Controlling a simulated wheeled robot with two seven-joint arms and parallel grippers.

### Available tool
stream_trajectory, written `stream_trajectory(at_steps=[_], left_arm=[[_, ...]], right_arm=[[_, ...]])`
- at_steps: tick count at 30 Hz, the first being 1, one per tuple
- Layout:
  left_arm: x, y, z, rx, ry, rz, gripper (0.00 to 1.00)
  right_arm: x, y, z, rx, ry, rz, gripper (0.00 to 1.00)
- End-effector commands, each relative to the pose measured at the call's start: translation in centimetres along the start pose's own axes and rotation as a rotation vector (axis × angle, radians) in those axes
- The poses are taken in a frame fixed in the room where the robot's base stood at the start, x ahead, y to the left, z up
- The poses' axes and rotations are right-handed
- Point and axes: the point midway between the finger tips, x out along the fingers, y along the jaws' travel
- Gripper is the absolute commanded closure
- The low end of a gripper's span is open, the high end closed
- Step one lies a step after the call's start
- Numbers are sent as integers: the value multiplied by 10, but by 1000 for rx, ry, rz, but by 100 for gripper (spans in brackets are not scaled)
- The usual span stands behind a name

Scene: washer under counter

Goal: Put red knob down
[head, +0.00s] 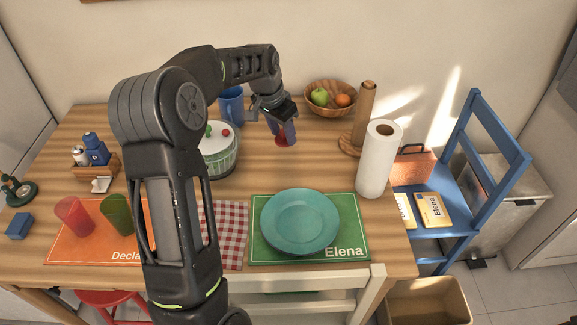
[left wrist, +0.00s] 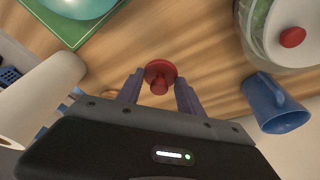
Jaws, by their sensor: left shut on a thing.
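The red knob (head: 283,142) is a small round disc with a stem. It is at or just above the wooden table top, at the back middle; I cannot tell if it touches the wood. My left gripper (head: 283,130) points down at it and is shut on it. In the left wrist view the red knob (left wrist: 160,72) sits between the fingertips of my left gripper (left wrist: 158,91), with its stem towards me. My right gripper is not in view.
A white-lidded salad spinner (head: 220,152) and a blue mug (head: 231,104) stand left of the gripper. A fruit bowl (head: 331,98), a brown roll (head: 364,115) and a paper towel roll (head: 379,160) stand right. A teal plate (head: 299,221) lies in front. Bare wood surrounds the knob.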

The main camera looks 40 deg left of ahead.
Motion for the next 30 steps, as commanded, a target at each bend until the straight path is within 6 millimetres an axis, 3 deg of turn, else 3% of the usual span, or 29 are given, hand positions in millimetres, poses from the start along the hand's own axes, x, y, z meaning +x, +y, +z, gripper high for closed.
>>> stream_trajectory(at_steps=[7,18,30], left_arm=[[6,0,1,0,-1,0,100],[58,1,16,0,-2,0,100],[68,1,19,-1,-2,0,100]], right_arm=[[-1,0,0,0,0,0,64],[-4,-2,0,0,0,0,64],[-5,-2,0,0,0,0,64]])
